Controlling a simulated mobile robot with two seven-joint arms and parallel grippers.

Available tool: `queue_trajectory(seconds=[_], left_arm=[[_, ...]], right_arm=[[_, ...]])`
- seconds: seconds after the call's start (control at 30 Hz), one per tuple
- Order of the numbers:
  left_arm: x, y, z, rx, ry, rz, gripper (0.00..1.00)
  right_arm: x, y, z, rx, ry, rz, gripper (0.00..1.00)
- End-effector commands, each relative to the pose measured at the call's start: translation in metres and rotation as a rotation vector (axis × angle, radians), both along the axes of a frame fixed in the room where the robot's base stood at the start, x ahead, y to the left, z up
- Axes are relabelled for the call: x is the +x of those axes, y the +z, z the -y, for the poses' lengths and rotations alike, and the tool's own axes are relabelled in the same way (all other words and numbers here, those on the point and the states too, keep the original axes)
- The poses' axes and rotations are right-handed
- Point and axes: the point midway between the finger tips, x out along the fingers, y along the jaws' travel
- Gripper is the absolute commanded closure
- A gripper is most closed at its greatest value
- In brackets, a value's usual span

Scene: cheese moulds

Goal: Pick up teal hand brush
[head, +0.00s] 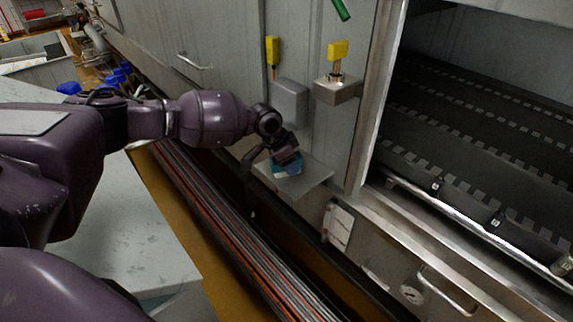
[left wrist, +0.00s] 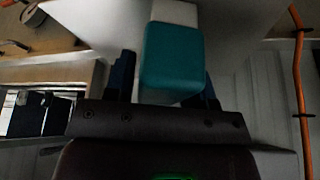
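The teal hand brush (head: 287,170) lies on a small metal shelf (head: 313,180) fixed to the grey wall panel. My left gripper (head: 285,157) is right over it and hides part of it. In the left wrist view the brush shows as a teal block (left wrist: 173,58) with a pale part at its far end. The fingers of my left gripper (left wrist: 167,85) stand apart on either side of it, with a narrow gap at the left finger. The gripper looks open, and I cannot tell whether the right finger touches the brush. My right gripper is not in view.
A grey box (head: 290,102) and a metal bracket with a yellow-topped tool (head: 338,50) are on the wall above the shelf. Another yellow-handled tool (head: 272,52) hangs left of them. A dark conveyor opening (head: 480,120) is at right, a pale worktop (head: 150,230) at left.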

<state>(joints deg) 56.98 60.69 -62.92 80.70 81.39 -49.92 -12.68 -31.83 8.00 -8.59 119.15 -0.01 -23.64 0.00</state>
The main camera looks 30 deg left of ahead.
Motion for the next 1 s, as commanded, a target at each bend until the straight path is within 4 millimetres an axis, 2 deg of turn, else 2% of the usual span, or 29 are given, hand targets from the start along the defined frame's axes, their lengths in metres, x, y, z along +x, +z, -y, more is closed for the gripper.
queue_trajectory(seconds=[0.03,0.2,0.27,0.57,0.77,1.0], left_arm=[[0.000,0.000,0.000,0.000,0.000,0.000,0.58],[0.000,0.000,0.000,0.001,0.000,-0.001,0.84],[0.000,0.000,0.000,0.000,0.000,0.000,0.91],[0.000,0.007,0.000,0.001,0.000,0.001,0.91],[0.001,0.041,0.000,-0.001,0.000,0.006,0.91],[0.001,0.104,0.000,-0.001,0.000,0.007,0.91]], right_arm=[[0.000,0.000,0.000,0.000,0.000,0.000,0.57],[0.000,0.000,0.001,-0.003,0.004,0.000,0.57],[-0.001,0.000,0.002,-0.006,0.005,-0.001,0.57],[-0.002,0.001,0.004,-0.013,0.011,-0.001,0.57],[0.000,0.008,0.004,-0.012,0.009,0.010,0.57],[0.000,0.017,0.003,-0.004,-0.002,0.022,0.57]])
